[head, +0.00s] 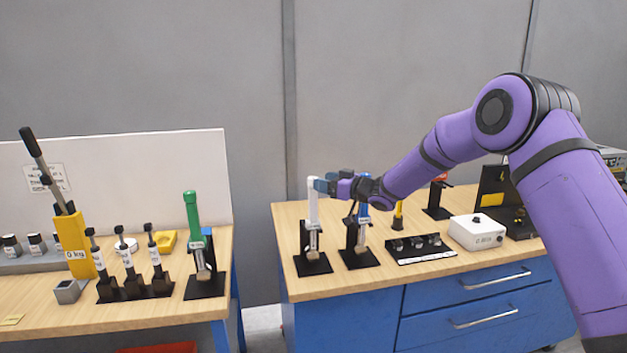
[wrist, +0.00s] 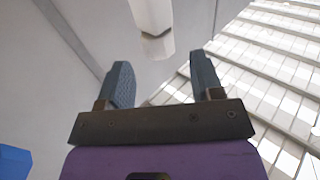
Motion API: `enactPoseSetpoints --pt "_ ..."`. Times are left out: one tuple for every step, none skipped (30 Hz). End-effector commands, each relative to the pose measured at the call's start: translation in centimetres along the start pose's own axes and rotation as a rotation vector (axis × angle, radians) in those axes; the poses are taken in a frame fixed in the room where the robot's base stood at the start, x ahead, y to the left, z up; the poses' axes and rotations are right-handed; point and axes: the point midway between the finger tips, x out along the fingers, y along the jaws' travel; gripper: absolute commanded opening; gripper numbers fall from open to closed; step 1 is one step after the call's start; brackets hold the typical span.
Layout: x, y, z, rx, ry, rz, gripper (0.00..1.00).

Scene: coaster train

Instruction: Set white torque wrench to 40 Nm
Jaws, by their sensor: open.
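The white torque wrench (head: 313,208) stands upright in a black stand (head: 313,264) at the left end of the right bench. My gripper (head: 322,185) is at the wrench's upper end, just right of its top in the head view. In the wrist view my gripper (wrist: 160,85) has its two fingers apart, with nothing between them. The white wrench's end (wrist: 152,22) shows just beyond the fingertips, above the gap. I cannot tell whether a finger touches it. The wrench's setting is too small to read.
A blue wrench (head: 362,222) stands close right of the white one, partly behind my gripper. A black tray (head: 420,248), a white box (head: 477,231) and a yellow-handled tool (head: 398,215) are further right. A green wrench (head: 193,220) stands on the left bench, across a gap.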

Motion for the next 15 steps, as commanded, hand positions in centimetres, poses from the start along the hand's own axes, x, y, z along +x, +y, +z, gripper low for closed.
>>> enactPoseSetpoints --pt "1.0 0.0 0.0 -0.002 0.001 -0.002 0.60" --pt "1.4 0.0 0.0 -0.002 0.001 -0.001 0.60" --pt "2.0 0.0 0.1 -0.002 0.000 -0.001 0.60" --pt "2.5 0.0 0.0 -0.002 0.000 -0.001 0.60" --pt "2.8 0.0 0.0 -0.002 0.000 -0.001 0.60" --pt "3.2 0.0 0.0 -0.002 0.001 0.000 0.60" --pt "3.5 0.0 0.0 -0.001 0.000 0.000 0.60" --pt "3.8 0.1 0.0 -0.001 0.000 0.001 0.60" --pt "4.1 0.1 0.0 -0.001 -0.001 0.001 0.60" --pt "4.2 0.1 0.0 -0.001 -0.001 0.001 0.60" --pt "4.4 0.1 0.0 -0.001 0.000 0.001 0.60" --pt "4.5 0.0 0.0 -0.001 0.000 0.001 0.60" --pt "4.6 0.0 0.0 -0.001 0.000 0.001 0.60" --pt "4.7 0.0 0.0 -0.001 0.000 0.001 0.60" --pt "4.7 0.0 0.0 -0.001 0.000 0.001 0.60"
